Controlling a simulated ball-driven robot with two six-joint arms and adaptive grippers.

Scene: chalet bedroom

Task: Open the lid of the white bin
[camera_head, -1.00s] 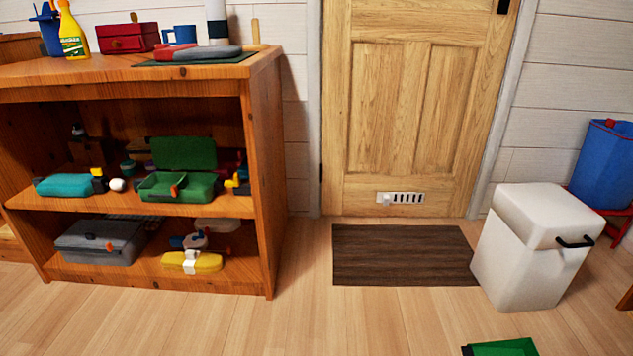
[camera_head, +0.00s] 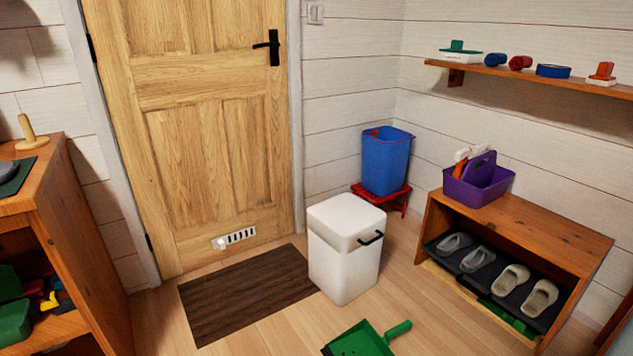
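The white bin (camera_head: 341,262) stands upright on the wooden floor near the middle of the head view. Its white lid (camera_head: 344,218) is closed on top. A black handle (camera_head: 371,238) sticks out from the lid's right front side. Neither of my grippers shows in the head view.
A green dustpan (camera_head: 362,340) lies on the floor in front of the bin. Behind it, a blue bucket (camera_head: 386,162) sits on a red stool (camera_head: 382,197). A shoe bench (camera_head: 545,235) stands right, a brown mat (camera_head: 245,292) left. A wooden door (camera_head: 205,130) is behind the mat.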

